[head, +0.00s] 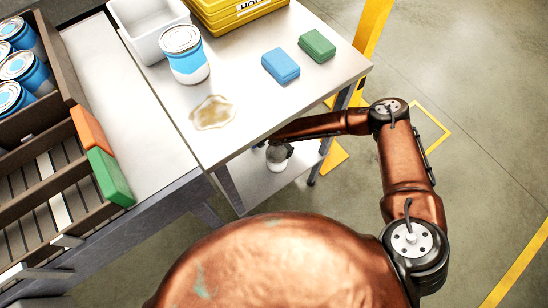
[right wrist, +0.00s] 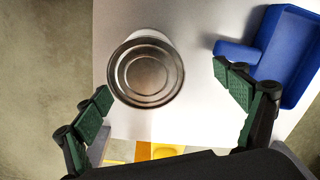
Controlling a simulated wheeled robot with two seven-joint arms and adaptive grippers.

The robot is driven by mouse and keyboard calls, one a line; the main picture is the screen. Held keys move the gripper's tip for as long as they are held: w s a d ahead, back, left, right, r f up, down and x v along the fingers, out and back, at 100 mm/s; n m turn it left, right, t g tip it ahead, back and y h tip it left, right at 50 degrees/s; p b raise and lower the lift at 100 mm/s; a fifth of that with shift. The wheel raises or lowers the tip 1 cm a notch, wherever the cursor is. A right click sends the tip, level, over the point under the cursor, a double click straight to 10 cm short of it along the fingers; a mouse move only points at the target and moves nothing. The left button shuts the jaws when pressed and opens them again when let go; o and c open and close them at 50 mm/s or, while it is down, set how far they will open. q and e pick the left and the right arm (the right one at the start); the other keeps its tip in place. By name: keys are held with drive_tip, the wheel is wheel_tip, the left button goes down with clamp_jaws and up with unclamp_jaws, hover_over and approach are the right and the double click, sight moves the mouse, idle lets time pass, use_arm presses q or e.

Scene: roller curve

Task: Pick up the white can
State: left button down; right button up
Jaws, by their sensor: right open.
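A white can (head: 277,163) stands upright on the lower shelf (head: 258,190) under the table. In the right wrist view the can (right wrist: 146,72) shows its round metal lid from above, with a sliver of pale side. My right gripper (head: 276,146) reaches in under the table edge, at the can's top in the head view. In the right wrist view my right gripper (right wrist: 163,84) is open, one finger to the left of the can and one to the right. The right finger is clearly apart from the can. My left gripper does not show.
A blue dustpan-like tray (right wrist: 286,60) lies right of the can on the shelf. On the table (head: 235,120) are a blue-and-white can (head: 185,58), a brown spill (head: 212,113), and blue (head: 281,65) and green (head: 317,46) blocks. The table edge overhangs the shelf.

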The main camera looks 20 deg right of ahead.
sight(278, 152)
drive_tip(key=f, duration=0.1)
drive_tip(key=d+f, duration=0.1)
drive_tip(key=s+f+b, duration=0.1)
drive_tip(key=shift+d, duration=0.25)
drive_tip(key=f+b, duration=0.1)
drive_tip(key=f, duration=0.1)
drive_tip(key=f+b, duration=0.1)
drive_tip(key=f, duration=0.1)
drive_tip(key=shift+s+a+f, duration=0.1)
drive_tip(key=shift+a+f, duration=0.05)
drive_tip(key=shift+a, duration=0.05)
drive_tip(key=shift+f+b, duration=0.3)
drive_tip(key=shift+f, duration=0.3)
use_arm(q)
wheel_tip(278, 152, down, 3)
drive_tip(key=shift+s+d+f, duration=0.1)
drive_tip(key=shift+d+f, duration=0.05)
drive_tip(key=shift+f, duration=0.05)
use_arm(e)
drive_tip(key=c, duration=1.4)
drive_tip(key=shift+c, duration=0.2)
